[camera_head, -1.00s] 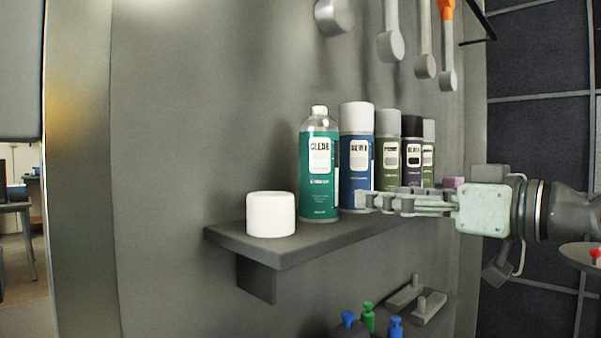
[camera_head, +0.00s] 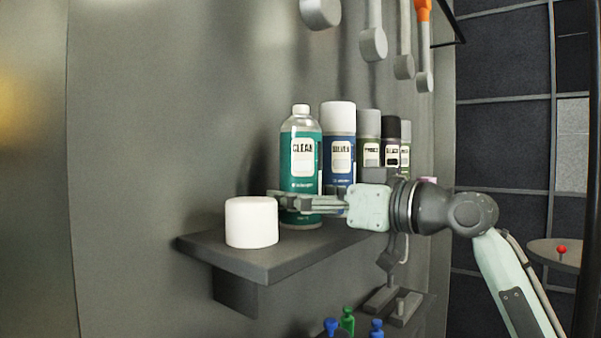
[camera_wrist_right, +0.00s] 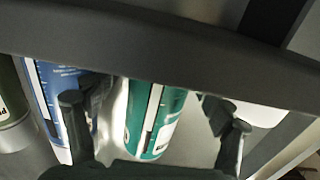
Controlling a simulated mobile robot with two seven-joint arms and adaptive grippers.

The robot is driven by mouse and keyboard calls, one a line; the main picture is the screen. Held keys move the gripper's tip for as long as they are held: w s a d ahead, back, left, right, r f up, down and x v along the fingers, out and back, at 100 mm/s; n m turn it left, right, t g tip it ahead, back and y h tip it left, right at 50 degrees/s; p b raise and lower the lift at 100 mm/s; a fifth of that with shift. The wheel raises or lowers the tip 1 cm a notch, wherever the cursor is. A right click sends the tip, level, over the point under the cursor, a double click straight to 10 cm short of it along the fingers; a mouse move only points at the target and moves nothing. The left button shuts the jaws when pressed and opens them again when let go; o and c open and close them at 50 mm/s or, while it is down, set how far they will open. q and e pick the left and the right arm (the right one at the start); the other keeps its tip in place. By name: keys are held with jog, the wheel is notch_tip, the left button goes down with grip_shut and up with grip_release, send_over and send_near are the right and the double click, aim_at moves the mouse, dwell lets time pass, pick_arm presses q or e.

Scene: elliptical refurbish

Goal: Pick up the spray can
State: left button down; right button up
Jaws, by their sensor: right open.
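A teal container labelled CLEAN with a pale cap (camera_head: 302,157) stands upright on the shelf. A blue can with a white cap (camera_head: 339,119) stands to its right, with several more capped cans (camera_head: 369,127) beyond. My right gripper (camera_head: 290,203) is open in front of the teal container's lower part. In the right wrist view the teal container (camera_wrist_right: 153,120) shows between the two spread fingers (camera_wrist_right: 148,112). The blue can (camera_wrist_right: 45,95) is left of them, partly behind the left finger. I cannot tell whether a finger touches the teal container. My left gripper is out of view.
A white cylinder (camera_head: 251,222) stands on the shelf left of the teal container, close to the fingertips. The grey shelf (camera_head: 266,262) ends just left of it. Tools (camera_head: 373,45) hang above. Small coloured items (camera_head: 347,322) sit below. The wall is right behind the containers.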

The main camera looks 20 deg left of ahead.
jog(key=shift+a, duration=0.2)
jog(key=c, duration=1.4)
jog(key=shift+r, duration=0.15)
